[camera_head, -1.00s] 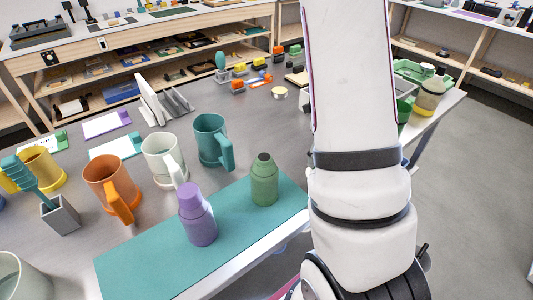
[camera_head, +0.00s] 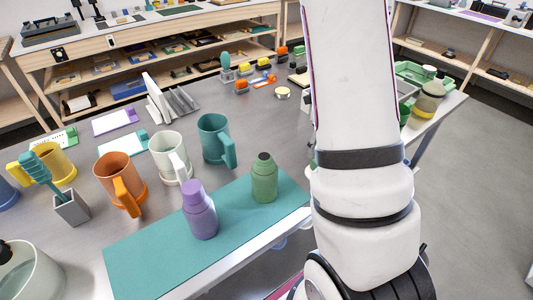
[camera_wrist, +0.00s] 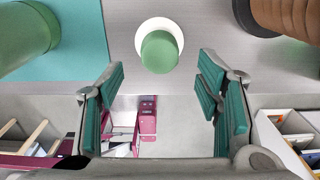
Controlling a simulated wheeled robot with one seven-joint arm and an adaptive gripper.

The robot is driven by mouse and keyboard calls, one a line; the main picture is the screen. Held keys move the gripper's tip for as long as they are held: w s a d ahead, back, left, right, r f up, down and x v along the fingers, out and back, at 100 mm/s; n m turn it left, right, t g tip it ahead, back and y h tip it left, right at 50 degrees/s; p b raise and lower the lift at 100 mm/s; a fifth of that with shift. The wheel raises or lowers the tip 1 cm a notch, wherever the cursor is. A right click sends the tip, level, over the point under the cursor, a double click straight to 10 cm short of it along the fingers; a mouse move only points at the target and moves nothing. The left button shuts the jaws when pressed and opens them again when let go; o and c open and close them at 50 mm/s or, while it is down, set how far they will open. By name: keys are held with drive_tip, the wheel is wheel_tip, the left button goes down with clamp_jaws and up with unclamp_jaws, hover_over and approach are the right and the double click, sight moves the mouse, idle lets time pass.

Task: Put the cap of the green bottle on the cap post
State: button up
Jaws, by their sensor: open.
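The green bottle (camera_head: 264,182) stands upright on the teal mat (camera_head: 140,262). Its narrow top looks dark, with no green cap visible on it. A green bottle body (camera_wrist: 22,38) also shows at the upper left of the wrist view. In that view a green cap (camera_wrist: 159,52) sits on a round white base (camera_wrist: 177,30), which looks like the cap post; its stem is hidden beneath the cap. My gripper (camera_wrist: 160,76) is open and empty, its teal-padded fingers apart on either side, just short of the cap. In the head view my arm hides the gripper, cap and post.
A purple bottle (camera_head: 200,218) stands left of the green one. A teal mug (camera_head: 213,140), white mug (camera_head: 168,158) and orange mug (camera_head: 118,182) stand behind the mat. A brown cylinder on a dark base (camera_wrist: 290,14) is right of the cap. The table's front edge runs below the fingers' reach.

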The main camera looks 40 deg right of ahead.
drive_tip(key=shift+r+p, duration=0.8)
drive_tip(key=shift+r, duration=0.6)
drive_tip(key=shift+r, duration=0.3)
wheel_tip(320, 180, up, 11)
drive_tip(key=shift+r, duration=0.2)
drive_tip(key=shift+a, duration=0.1)
drive_tip(key=s+a+r+n+t+y, duration=0.1)
drive_tip(key=a+r+n, duration=0.3)
drive_tip(key=a+n, duration=0.4)
drive_tip(key=a+r+n+t, duration=0.2)
drive_tip(key=a+r+n, duration=0.2)
drive_tip(key=a+n, duration=0.4)
drive_tip(key=s+a+r+n+t, duration=0.2)
drive_tip(key=s+a+n, duration=0.8)
drive_tip(key=n, duration=1)
drive_tip(key=a+r, duration=0.1)
drive_tip(key=a, duration=0.1)
drive_tip(key=shift+a+r+t+h, duration=0.3)
drive_tip(key=shift+h, duration=0.1)
